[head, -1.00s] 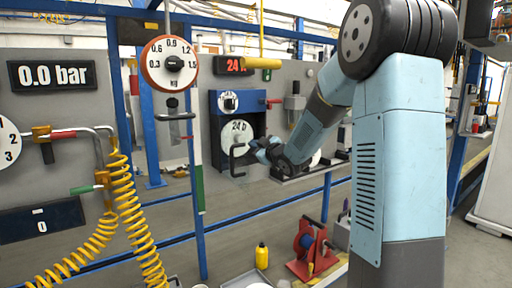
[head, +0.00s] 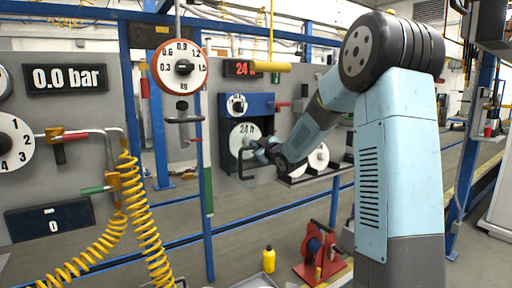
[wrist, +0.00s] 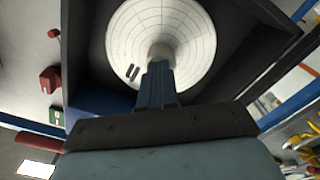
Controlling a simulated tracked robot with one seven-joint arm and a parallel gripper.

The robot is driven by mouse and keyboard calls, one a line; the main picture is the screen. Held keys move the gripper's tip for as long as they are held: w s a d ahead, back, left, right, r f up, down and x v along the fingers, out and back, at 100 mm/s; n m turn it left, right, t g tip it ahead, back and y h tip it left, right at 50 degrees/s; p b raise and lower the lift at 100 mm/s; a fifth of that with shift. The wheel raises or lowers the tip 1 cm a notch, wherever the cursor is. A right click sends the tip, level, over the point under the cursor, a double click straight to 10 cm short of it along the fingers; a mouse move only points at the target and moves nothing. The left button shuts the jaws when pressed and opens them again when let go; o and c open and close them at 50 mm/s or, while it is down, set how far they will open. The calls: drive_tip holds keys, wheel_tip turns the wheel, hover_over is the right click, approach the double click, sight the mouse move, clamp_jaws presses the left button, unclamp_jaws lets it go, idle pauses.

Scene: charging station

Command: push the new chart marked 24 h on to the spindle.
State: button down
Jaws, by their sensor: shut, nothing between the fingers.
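The white chart marked 24 h (head: 240,138) sits in the dark recess of a blue-topped recorder box. In the wrist view the chart (wrist: 190,25) faces me, with printed rings and spokes and two short dark marks left of centre. The spindle itself is hidden there. In the head view my gripper (head: 262,150) is at the chart's lower right.
Dark recess walls (wrist: 88,45) stand close on both sides of my gripper. A black bracket-shaped handle (head: 240,166) is at the box front. Another white disc (head: 319,158) is on a rack at right. A red lever (wrist: 40,145) lies lower left.

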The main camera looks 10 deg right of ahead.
drive_tip(key=shift+w+a, duration=0.1)
drive_tip(key=shift+w, duration=0.15)
drive_tip(key=shift+s, duration=0.1)
idle(0.3)
drive_tip(key=s+d+r+m+g+h, duration=0.1)
drive_tip(key=s+d+m+h, duration=0.15)
drive_tip(key=s, duration=0.85)
drive_tip(key=s+d+r+m+g+h, duration=0.1)
drive_tip(key=s+d+m+g+h, duration=0.2)
drive_tip(key=s, duration=0.8)
drive_tip(key=s+a+f+m+g, duration=0.2)
drive_tip(key=s+g, duration=0.1)
drive_tip(key=s, duration=1)
drive_tip(key=s+a+f+m+g, duration=0.2)
drive_tip(key=s+a+m+g, duration=0.1)
drive_tip(key=s, duration=1.1)
drive_tip(key=shift+a+f+g, duration=0.15)
drive_tip(key=shift+f+g, duration=0.2)
drive_tip(key=shift+g, duration=0.45)
